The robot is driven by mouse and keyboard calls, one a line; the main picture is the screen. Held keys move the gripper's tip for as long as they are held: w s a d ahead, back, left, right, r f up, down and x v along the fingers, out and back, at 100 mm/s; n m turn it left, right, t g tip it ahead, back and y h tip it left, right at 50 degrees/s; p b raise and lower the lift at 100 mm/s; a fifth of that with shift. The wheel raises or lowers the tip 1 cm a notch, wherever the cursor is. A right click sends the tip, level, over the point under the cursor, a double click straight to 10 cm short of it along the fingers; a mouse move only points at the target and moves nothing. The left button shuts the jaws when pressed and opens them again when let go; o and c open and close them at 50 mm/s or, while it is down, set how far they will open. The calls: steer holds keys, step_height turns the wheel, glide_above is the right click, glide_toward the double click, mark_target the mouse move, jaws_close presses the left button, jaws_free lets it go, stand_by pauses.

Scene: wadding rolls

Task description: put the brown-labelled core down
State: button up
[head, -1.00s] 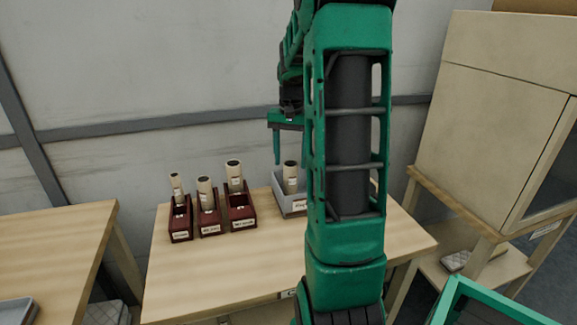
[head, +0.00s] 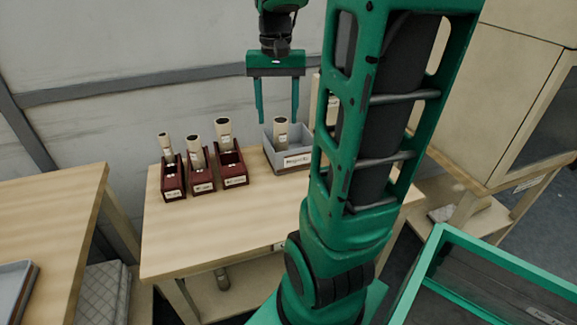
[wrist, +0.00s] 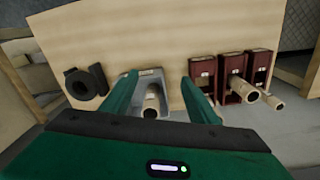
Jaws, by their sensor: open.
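A pale core (head: 280,134) stands upright, slightly tilted, in a grey tray (head: 288,161) on the table. It also shows in the wrist view (wrist: 151,105), between the fingers in the picture. My gripper (head: 278,118) is open and empty above and around the line of this core; I cannot tell how far its tips are from it. Three more pale cores stand tilted in dark red holders to the left: left (head: 167,147), middle (head: 197,155) and right (head: 224,134). Label colours are too small to tell, so I cannot say which core is brown-labelled.
The wooden table (head: 250,222) is bare in front of the holders. Black rolls (wrist: 86,84) lie beside the grey tray in the wrist view. A beige cabinet (head: 520,90) and a green-framed bin (head: 480,275) stand right.

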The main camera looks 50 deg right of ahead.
steer(key=s+a+f+n, duration=0.1)
steer(key=s+a+f, duration=0.3)
steer(key=s+a, duration=0.1)
steer(key=s+a+f+n, duration=0.2)
steer(key=s+a+f, duration=0.2)
steer(key=s, duration=0.4)
steer(key=shift+s+a+n, duration=0.2)
steer(key=shift+a+n, duration=0.1)
steer(key=shift+a, duration=0.2)
